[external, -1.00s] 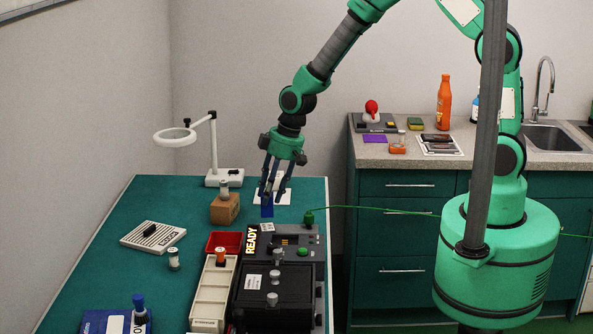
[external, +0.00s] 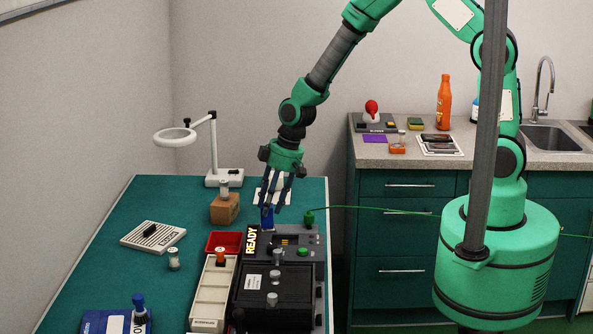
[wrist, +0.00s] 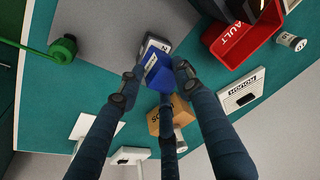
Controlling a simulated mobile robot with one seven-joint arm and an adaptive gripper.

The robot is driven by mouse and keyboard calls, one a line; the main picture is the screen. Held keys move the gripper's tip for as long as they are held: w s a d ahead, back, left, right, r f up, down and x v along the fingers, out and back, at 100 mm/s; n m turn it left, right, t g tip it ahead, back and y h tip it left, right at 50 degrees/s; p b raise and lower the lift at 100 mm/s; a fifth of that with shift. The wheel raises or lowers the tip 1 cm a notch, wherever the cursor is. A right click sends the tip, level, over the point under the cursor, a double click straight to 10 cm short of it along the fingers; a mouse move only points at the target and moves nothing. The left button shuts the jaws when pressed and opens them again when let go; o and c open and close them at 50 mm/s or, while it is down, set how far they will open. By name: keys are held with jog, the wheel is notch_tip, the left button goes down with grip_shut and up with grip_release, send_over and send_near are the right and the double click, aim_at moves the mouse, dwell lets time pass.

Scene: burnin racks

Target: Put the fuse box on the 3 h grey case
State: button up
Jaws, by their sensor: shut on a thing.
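My gripper (external: 272,204) is shut on a small blue box (external: 267,217), which I take to be the fuse box. In the wrist view the blue box (wrist: 158,75) sits between the fingertips (wrist: 156,80), with a pale label on it. The box is just behind the dark grey case (external: 298,236) that has a READY sign. A small light-grey piece (wrist: 155,45) with a dark mark shows beside the box in the wrist view. I cannot read a "3 h" mark, nor tell whether the box touches the case.
A red bin (external: 224,242) and a long beige tray (external: 212,290) stand left of the case. A cardboard box (external: 224,208) and a magnifier lamp (external: 222,178) stand behind. A green plug (external: 309,217) with a cable is close on the right.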

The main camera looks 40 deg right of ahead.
jog(key=shift+f, duration=0.1)
jog(key=o, duration=1.1)
jog(key=shift+o, duration=0.2)
jog(key=shift+r, duration=0.45)
jog(key=p+v, duration=0.1)
jog(key=v, duration=1)
jog(key=shift+r, duration=0.2)
jog(key=shift+d, duration=0.1)
